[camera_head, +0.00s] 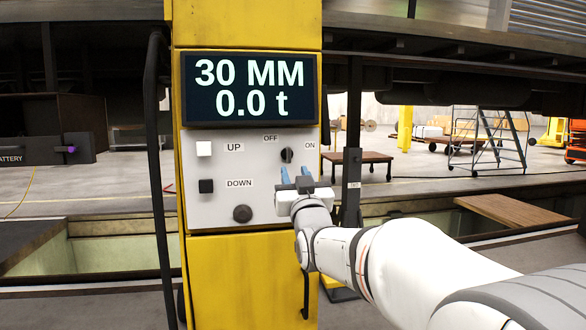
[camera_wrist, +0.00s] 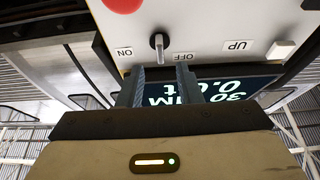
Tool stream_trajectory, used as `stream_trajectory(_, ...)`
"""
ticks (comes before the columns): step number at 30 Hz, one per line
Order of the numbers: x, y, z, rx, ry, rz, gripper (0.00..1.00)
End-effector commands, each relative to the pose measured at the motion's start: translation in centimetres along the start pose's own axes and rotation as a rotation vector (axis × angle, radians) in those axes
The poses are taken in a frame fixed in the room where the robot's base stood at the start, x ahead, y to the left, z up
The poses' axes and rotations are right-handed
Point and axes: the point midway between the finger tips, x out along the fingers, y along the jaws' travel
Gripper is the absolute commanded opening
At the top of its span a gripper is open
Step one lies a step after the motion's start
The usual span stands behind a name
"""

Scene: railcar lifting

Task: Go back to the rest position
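My gripper (camera_head: 295,172) is in front of the grey control panel (camera_head: 218,206) on the yellow column. Its two blue fingers are apart, with nothing between them. The wrist view shows the gripper (camera_wrist: 161,72) open too, with the panel upside down. My arm reaches in from the lower right, with the wrist covering the panel's lower right.
A display (camera_head: 248,88) reads "30 MM 0.0 t". White UP (camera_head: 204,149) and black DOWN (camera_head: 206,186) buttons sit at left, a dark knob (camera_head: 242,213) below. A red round part (camera_wrist: 122,4) shows in the wrist view. A dark vertical bar (camera_head: 154,180) stands left of the column.

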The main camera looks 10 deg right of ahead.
Motion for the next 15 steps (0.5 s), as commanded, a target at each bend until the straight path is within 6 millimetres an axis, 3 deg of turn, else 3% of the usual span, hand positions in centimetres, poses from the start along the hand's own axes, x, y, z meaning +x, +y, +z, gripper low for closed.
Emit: stream_trajectory(15,-0.95,0.03,-0.1,0.0,-0.039,0.0,0.32)
